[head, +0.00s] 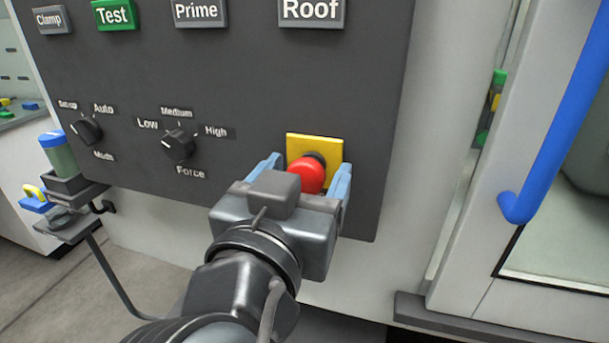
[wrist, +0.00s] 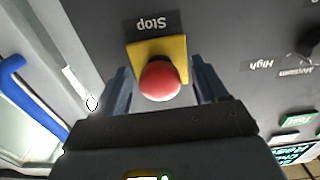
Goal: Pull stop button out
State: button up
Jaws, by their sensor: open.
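The stop button is a round red mushroom knob (head: 307,175) on a yellow square plate (head: 328,149), low on the right of the dark panel. My gripper (head: 306,171) is in front of it, with one blue finger on each side of the knob. In the wrist view the red knob (wrist: 160,80) shows between the two fingers (wrist: 162,84), with a gap on both sides. The jaws are open and do not appear to touch the knob. The "Stop" label (wrist: 152,24) shows upside down in the wrist view. My gripper hides part of the knob's surroundings in the head view.
A blue door handle (head: 560,125) stands to the right. A bottle (head: 58,155) stands on a shelf at left.

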jog(key=b+v, duration=0.1)
jog(key=v, duration=0.7)
jog(key=shift+b, duration=0.3)
jog(key=s+d+f+n+g+y, duration=0.15)
jog(key=d+f+n+y, duration=0.35)
jog(key=f, duration=0.6)
jog(key=s+d+f+n+y, duration=0.2)
jog(key=d+f+n, duration=0.2)
jog(key=d+f, duration=0.55)
jog(key=s+d+m, duration=0.2)
jog(key=s+d, duration=0.2)
jog(key=s, duration=0.7)
jog(key=s+d+f+m, duration=0.1)
jog(key=s+d+m, duration=0.2)
jog(key=s, duration=0.8)
jog(key=shift+s+d+g+h, duration=0.35)
jog(key=shift+d+h, duration=0.05)
jog(key=shift+d, duration=0.05)
